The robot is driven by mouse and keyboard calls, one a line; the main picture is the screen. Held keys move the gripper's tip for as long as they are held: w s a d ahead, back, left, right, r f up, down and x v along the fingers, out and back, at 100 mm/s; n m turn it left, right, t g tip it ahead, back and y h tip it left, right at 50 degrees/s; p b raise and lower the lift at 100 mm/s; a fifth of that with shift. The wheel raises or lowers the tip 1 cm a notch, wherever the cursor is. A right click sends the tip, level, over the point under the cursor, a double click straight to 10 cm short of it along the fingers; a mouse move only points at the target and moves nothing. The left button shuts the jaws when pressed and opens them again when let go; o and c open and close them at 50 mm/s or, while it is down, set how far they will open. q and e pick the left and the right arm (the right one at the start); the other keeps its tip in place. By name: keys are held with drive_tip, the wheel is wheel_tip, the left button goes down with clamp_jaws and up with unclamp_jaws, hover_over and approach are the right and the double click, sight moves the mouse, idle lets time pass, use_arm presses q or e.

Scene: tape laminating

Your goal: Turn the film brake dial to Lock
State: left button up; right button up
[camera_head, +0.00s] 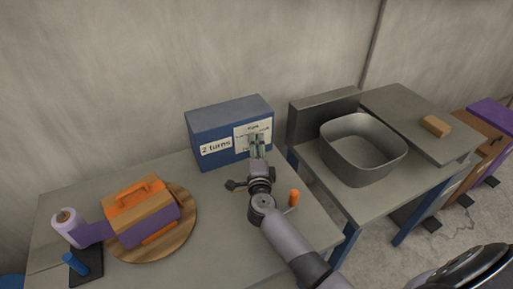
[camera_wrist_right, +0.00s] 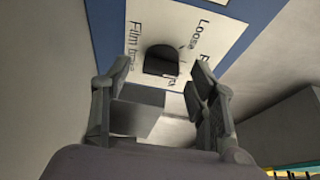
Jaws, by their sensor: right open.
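The film brake dial is a dark knob (camera_wrist_right: 162,60) on a white label (camera_wrist_right: 200,28) in the right wrist view. The label carries the words "Loose" and "Film" around the knob; other print is partly hidden. In the head view, the label is on the front of a blue box (camera_head: 205,133), and my gripper hides the dial. My right gripper (camera_head: 257,143) is in front of this label. In the wrist view its fingers (camera_wrist_right: 152,85) are open, one on each side below the knob, with nothing held between them. My left gripper is not in view.
An orange-handled part (camera_head: 294,197) stands on the table (camera_head: 215,240) beside my right arm. At left are a round wooden board (camera_head: 186,220) with an orange and purple block (camera_head: 148,222), and a film roll (camera_head: 68,222). A grey bin (camera_head: 360,150) stands at right.

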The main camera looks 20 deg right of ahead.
drive_tip(key=shift+w+d, duration=0.15)
drive_tip(key=shift+w, duration=0.2)
drive_tip(key=shift+c, duration=0.3)
drive_tip(key=c, duration=1.1)
